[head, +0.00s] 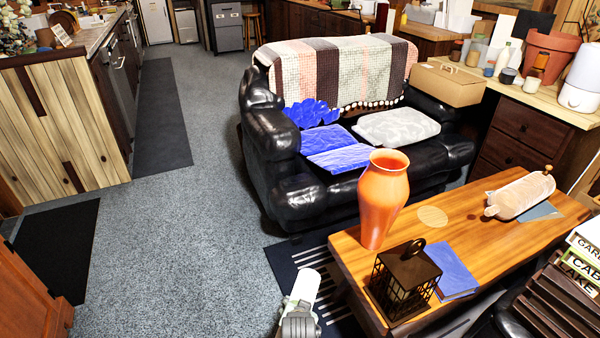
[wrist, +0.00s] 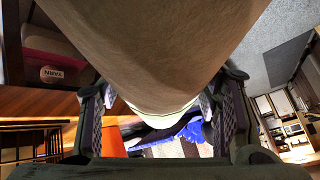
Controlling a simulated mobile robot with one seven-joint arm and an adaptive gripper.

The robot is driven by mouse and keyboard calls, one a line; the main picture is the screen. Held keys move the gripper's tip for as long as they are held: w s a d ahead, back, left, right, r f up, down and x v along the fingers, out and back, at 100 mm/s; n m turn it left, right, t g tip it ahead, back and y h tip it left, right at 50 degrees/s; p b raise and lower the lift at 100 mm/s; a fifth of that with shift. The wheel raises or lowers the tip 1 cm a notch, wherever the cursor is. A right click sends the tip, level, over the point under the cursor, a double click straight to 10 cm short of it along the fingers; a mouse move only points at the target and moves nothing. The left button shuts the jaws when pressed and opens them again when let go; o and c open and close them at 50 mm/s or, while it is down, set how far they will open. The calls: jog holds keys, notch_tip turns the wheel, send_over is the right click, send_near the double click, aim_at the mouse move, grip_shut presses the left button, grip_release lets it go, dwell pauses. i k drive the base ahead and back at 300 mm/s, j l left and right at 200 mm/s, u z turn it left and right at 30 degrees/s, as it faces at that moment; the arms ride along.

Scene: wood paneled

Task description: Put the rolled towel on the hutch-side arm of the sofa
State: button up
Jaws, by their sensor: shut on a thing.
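My gripper (head: 299,312) is at the bottom centre of the head view, over the floor left of the wooden table. It is shut on a pale roll, seemingly the rolled towel (head: 307,285). In the wrist view the roll (wrist: 150,50) looks tan with a pale striped end, and fills the space between the fingers (wrist: 158,112). The black leather sofa (head: 310,200) stands beyond the table. Its left arm (head: 272,130) faces the aisle. Its right arm (head: 445,142) is beside the brown drawer unit (head: 520,130), possibly the hutch. A cardboard box (head: 450,83) sits near that arm's back.
The carpet at left (head: 180,250) is clear.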

aim_at(272, 121)
jog(key=i+j+z, duration=0.4)
jog(key=i+j, duration=0.2)
jog(key=j, duration=0.25)
jog(key=i+j, duration=0.15)
jog(key=j, duration=0.15)
jog(key=i+j, duration=0.2)
jog(key=j, duration=0.15)
jog(key=i+j, duration=0.15)
jog(key=j, duration=0.15)
